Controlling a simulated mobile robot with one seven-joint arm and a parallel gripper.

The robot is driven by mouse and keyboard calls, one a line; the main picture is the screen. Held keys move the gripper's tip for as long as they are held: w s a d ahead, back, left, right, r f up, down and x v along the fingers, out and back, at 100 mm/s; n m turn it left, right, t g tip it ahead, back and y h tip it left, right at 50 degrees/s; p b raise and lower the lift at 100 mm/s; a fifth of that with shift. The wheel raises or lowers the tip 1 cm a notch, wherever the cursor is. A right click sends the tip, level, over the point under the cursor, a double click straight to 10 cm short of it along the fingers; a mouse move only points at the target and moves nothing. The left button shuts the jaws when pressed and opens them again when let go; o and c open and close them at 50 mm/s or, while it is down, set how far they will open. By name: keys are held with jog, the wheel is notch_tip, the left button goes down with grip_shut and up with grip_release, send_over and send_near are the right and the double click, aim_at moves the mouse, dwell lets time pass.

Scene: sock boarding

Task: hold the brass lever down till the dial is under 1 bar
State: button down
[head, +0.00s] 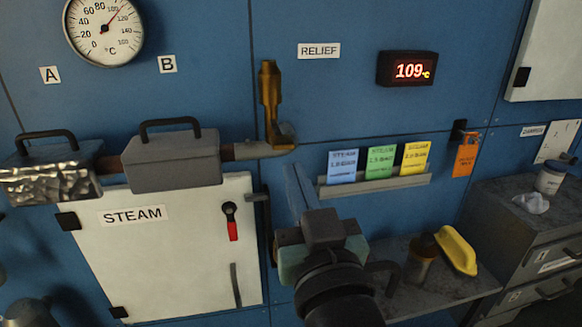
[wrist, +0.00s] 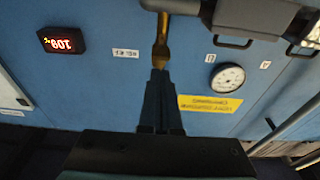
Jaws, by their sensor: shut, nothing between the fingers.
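The brass fitting (head: 270,95) stands upright on the pipe below and left of the RELIEF label; a separate lever on it cannot be made out. It also shows in the wrist view (wrist: 161,42). My gripper (head: 290,172) is shut and empty, its tips just below the fitting's base in the head view. In the wrist view the fingertips (wrist: 160,74) overlap the brass end; I cannot tell whether they touch. The round dial (head: 104,28) between labels A and B is marked °C, its needle pointing up and right. No dial marked in bar shows.
A red display (head: 407,69) reads 109 °C. A rack (head: 375,187) of coloured cards is right of my gripper, above a shelf (head: 470,282) with a yellow-handled object.

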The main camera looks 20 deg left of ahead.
jog(key=v, duration=0.2)
jog(key=f+b+v, duration=0.1)
jog(key=v, duration=0.2)
jog(key=shift+w+a, duration=0.1)
jog(key=shift+r, duration=0.1)
jog(key=s+d+r+m+t+h+p, duration=0.1)
jog(key=d+r+t+h, duration=0.4)
jog(key=r, duration=0.7)
jog(key=s+d+r+m+t+h+p, duration=0.1)
jog(key=d+r+m+t+h, duration=0.4)
jog(key=r, duration=0.8)
jog(key=shift+s+d+r+m+t+h, duration=0.2)
jog(key=shift+s+m+t+h, duration=0.25)
jog(key=shift+s, duration=0.45)
jog(key=shift+a, duration=0.2)
